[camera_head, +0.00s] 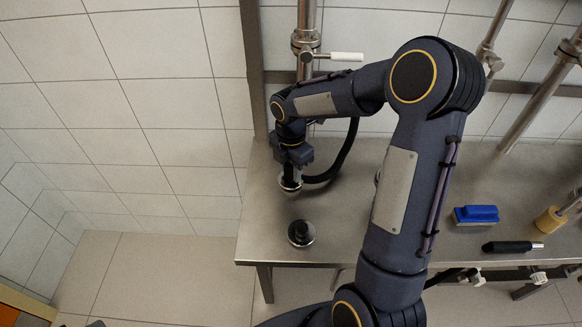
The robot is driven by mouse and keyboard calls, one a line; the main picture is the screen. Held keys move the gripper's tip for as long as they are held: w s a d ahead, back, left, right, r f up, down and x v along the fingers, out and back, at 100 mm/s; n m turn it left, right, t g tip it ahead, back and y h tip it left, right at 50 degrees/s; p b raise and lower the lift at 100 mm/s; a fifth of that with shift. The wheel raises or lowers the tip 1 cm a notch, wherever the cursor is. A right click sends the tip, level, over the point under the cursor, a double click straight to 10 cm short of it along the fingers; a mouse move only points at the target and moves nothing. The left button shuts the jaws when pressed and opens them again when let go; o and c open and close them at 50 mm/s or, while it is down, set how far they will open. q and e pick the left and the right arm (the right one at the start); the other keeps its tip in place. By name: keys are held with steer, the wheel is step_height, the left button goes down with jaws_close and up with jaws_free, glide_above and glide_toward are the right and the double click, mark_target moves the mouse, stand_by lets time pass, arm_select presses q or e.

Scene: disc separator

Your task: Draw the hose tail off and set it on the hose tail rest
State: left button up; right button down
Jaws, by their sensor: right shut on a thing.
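My right gripper (291,170) is over the left part of the steel table. It is shut on the hose tail (290,186), whose silver metal lower end shows below the fingers. A black hose (347,152) runs from it to the right and curves up behind my arm. I cannot tell whether the hose tail touches anything beneath it. In front of it, near the table's front edge, a round metal base with a black upright stub (301,232) stands empty; it looks like the hose tail rest. My left gripper is not in view.
The steel table (263,215) has a blue brush (476,214), a black-handled tool (507,247) and a yellowish-headed tool (549,220) at the right. A vertical pipe with a white-handled valve (346,56) rises behind. My arm hides the table's middle.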

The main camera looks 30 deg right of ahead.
steer(key=shift+f+b, duration=0.45)
steer(key=shift+f, duration=0.25)
steer(key=shift+f, duration=0.15)
steer(key=c, duration=0.9)
jaws_free()
steer(key=shift+f, duration=0.1)
step_height(320, 180, up, 8)
steer(key=shift+f, duration=0.25)
steer(key=shift+r+p, duration=0.4)
steer(key=shift+r, duration=0.2)
step_height(320, 180, up, 3)
steer(key=p, duration=0.3)
steer(key=shift+r, duration=0.15)
